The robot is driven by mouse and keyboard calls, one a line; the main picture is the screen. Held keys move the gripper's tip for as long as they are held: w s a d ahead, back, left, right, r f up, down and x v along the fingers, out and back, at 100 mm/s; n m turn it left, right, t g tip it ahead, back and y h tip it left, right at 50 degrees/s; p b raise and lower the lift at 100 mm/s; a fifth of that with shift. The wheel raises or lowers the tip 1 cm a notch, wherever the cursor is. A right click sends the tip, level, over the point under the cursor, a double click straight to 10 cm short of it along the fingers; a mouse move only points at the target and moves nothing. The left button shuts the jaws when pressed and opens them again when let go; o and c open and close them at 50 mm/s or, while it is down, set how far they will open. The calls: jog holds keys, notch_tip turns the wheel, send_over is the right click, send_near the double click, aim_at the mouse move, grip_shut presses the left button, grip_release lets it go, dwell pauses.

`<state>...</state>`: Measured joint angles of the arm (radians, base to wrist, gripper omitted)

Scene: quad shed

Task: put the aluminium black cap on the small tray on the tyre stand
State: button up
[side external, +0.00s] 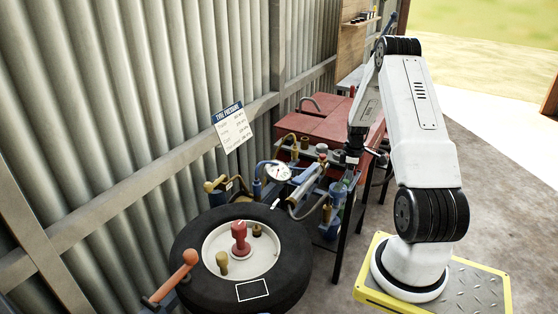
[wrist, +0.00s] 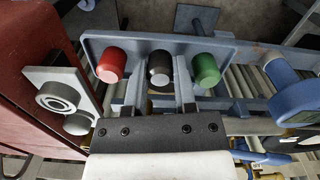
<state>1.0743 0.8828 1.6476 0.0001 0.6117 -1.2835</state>
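In the wrist view a black cap (wrist: 160,66) stands between a red cap (wrist: 111,66) and a green cap (wrist: 206,69) on a blue-grey tray (wrist: 228,48). My gripper (wrist: 160,82) is open, its two fingers reaching to either side of the black cap with small gaps. Whether a finger touches the cap cannot be told. In the side view my gripper (side external: 352,157) is small and low over the bench area, and the black cap cannot be made out. A small dark square with a white border (side external: 252,290) lies on the tyre's (side external: 194,245) near side; it looks like the small tray.
On the wheel stand a red knobbed piece (side external: 239,238) and brass pieces. A pressure gauge (side external: 277,172) and blue fittings stand between the tyre and my gripper. A red cabinet (side external: 330,118) is behind. In the wrist view a grey plate with a round fitting (wrist: 62,98) sits left of the caps.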

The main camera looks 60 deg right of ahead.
jog(key=shift+o, duration=0.4)
jog(key=shift+r, duration=0.1)
notch_tip(320, 180, up, 12)
dwell(0.6)
jog(key=shift+w+a+r, duration=0.1)
dwell(0.4)
jog(key=w+a+r+m+t, duration=0.1)
jog(key=w+a, duration=0.4)
jog(key=a, duration=0.6)
jog(key=w+a+r, duration=0.1)
jog(key=w+a, duration=0.4)
jog(key=a, duration=0.7)
jog(key=s+a, duration=0.2)
jog(key=a, duration=0.7)
jog(key=s+a+m+t, duration=0.1)
jog(key=s+a, duration=0.2)
jog(key=a, duration=0.7)
jog(key=shift+a+f+t, duration=0.2)
jog(key=shift+f+t, duration=0.1)
jog(key=shift+f, duration=0.1)
